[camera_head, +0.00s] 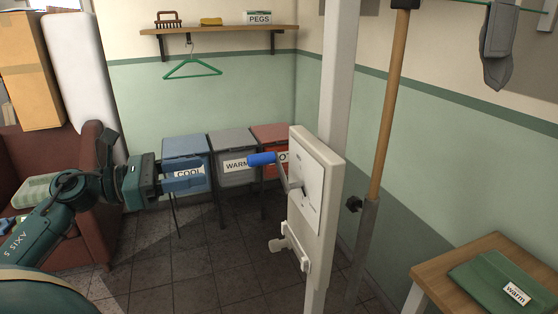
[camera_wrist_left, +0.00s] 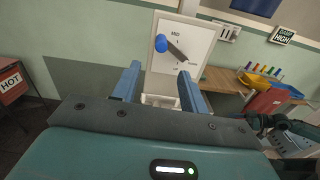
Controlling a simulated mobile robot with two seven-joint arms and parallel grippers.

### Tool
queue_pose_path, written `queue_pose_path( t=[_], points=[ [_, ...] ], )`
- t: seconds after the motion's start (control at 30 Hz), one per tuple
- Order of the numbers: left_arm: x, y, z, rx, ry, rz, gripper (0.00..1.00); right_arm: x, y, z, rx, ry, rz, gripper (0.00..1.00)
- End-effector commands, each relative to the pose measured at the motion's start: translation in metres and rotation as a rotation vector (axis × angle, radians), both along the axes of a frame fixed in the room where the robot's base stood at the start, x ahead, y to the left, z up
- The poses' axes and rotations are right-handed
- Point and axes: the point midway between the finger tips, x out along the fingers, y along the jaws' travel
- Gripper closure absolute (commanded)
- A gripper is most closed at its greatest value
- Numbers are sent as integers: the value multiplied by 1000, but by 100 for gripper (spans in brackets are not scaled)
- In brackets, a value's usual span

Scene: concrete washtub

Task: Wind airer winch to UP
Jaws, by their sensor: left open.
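The airer winch is a white panel (camera_head: 325,205) on a pale post. A metal crank with a blue handle (camera_head: 262,159) sticks out from its face towards the left. In the left wrist view the panel (camera_wrist_left: 200,35) faces me, with the blue handle (camera_wrist_left: 161,43) left of the crank's hub and a MID label above. Other markings are too small to read. My left gripper (camera_head: 207,176) is open and empty, left of the blue handle and apart from it. Its two blue fingers (camera_wrist_left: 158,78) point towards the panel.
Three lidded bins, including COOL (camera_head: 188,172) and WARM (camera_head: 237,164), stand behind. A wooden pole (camera_head: 390,100) stands right of the post. A wooden table (camera_head: 440,277) with a green folded cloth (camera_head: 495,285) is at lower right. A green hanger (camera_head: 192,68) hangs below the shelf (camera_head: 220,30).

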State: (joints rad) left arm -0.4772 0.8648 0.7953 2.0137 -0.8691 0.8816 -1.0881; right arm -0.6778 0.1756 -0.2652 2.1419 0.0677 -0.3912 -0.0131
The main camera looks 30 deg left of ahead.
Motion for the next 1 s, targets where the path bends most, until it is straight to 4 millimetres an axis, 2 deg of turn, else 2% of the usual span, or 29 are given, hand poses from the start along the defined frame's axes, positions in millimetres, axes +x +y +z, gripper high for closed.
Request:
queue_pose_path(
  t=[0.17,0.7,1.0],
  points=[
    [11,-10,3,15,-6,-6,57,0,0,4,-5,-2,4,64],
    [76,-66,4,8,-5,-4,57,0,-4,14,-44,-3,14,64],
    [96,-82,2,5,-3,-2,57,-1,-6,13,-56,10,13,64]
  ],
)
